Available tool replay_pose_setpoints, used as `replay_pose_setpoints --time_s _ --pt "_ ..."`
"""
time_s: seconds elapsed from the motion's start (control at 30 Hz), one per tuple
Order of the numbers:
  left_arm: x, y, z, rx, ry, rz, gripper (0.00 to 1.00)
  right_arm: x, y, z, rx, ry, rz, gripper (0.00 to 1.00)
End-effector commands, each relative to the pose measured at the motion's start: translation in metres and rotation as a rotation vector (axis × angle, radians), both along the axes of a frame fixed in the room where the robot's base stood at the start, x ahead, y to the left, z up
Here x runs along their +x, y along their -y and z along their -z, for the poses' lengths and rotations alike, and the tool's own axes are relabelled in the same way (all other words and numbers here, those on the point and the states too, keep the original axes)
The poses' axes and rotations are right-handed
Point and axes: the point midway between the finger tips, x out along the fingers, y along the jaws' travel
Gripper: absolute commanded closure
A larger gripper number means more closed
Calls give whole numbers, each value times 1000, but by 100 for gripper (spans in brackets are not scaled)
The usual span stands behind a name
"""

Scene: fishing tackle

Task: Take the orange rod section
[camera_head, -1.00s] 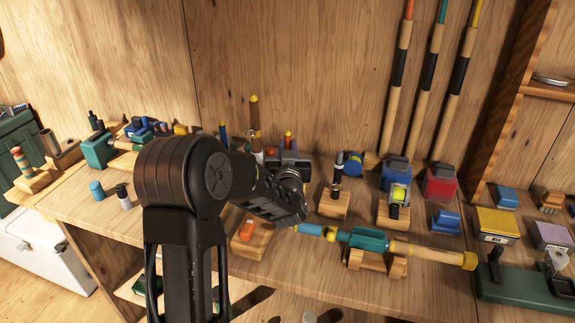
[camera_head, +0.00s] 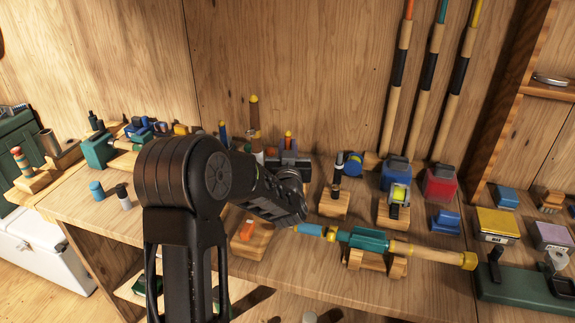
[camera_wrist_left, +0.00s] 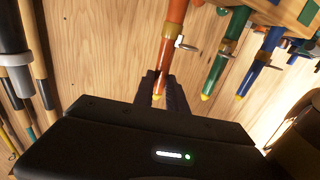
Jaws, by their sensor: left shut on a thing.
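The orange rod section (camera_wrist_left: 168,52) has a yellow tip and a metal ring guide. In the left wrist view it lies between the two dark fingers of my left gripper (camera_wrist_left: 163,92), which is shut on it near the tip. In the head view the yellow-tipped orange end (camera_head: 288,138) stands just above my left gripper (camera_head: 289,155), at the back of the bench. The rod's lower part is hidden there by the gripper and arm. My right gripper is in neither view.
A green rod section (camera_wrist_left: 229,50) and a blue one (camera_wrist_left: 261,62) stand close beside the orange one. A wooden rack (camera_wrist_left: 290,12) is near their far ends. Long rods (camera_head: 432,80) lean on the back wall. A teal-and-wood rod (camera_head: 365,241) lies in front.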

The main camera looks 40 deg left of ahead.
Motion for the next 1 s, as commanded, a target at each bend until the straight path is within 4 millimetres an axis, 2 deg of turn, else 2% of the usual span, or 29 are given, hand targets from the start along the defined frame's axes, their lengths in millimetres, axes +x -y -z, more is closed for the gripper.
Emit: replay_pose_setpoints --time_s 0.47,0.63,0.87,1.0 --pt "0 0 -1 0 0 0 100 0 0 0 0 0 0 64" --pt "0 0 -8 0 2 -1 100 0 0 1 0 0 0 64" --pt "0 0 -32 1 4 0 100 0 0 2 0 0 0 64" --pt "0 0 -56 0 7 0 100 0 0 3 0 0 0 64"
